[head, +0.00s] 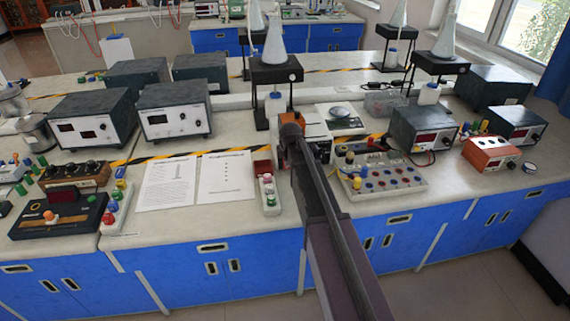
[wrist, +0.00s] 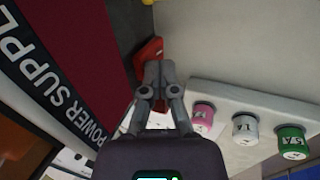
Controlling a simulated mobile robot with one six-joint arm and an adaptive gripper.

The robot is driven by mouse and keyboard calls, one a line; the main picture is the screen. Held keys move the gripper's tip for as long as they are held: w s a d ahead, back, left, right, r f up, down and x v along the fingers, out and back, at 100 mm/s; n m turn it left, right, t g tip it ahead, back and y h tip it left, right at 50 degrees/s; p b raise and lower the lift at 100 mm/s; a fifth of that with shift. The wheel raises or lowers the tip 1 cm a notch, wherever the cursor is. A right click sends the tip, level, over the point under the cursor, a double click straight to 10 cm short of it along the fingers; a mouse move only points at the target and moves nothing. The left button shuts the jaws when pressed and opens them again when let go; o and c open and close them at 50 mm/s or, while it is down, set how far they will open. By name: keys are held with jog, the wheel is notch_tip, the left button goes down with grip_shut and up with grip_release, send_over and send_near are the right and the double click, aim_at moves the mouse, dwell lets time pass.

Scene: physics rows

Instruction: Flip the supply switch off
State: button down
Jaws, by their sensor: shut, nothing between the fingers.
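A dark red panel lettered "POWER SUPPLY" (wrist: 85,50) fills the left of the wrist view, seen at a steep angle. My gripper (wrist: 154,68) is shut and empty beside this panel. A bright red piece (wrist: 149,48) shows just past the fingertips; I cannot tell whether it is the supply switch or whether the fingers touch it. In the head view my arm reaches over the bench to an orange and white box (head: 315,128), covering part of it. The fingertips are hidden there, and no switch can be made out.
A pale strip with pink, white and green terminals (wrist: 245,127) lies right of the fingers. In the head view a terminal board (head: 382,181) is right of my arm, paper sheets (head: 227,178) are left, and a black stand (head: 276,72) with a flask is behind.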

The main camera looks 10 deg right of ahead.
jog(key=shift+a, duration=0.2)
jog(key=shift+s+r, duration=0.1)
jog(key=shift+d+r+p, duration=0.15)
jog(key=shift+p, duration=0.15)
jog(key=shift+r+p, duration=0.5)
jog(key=shift+r, duration=0.05)
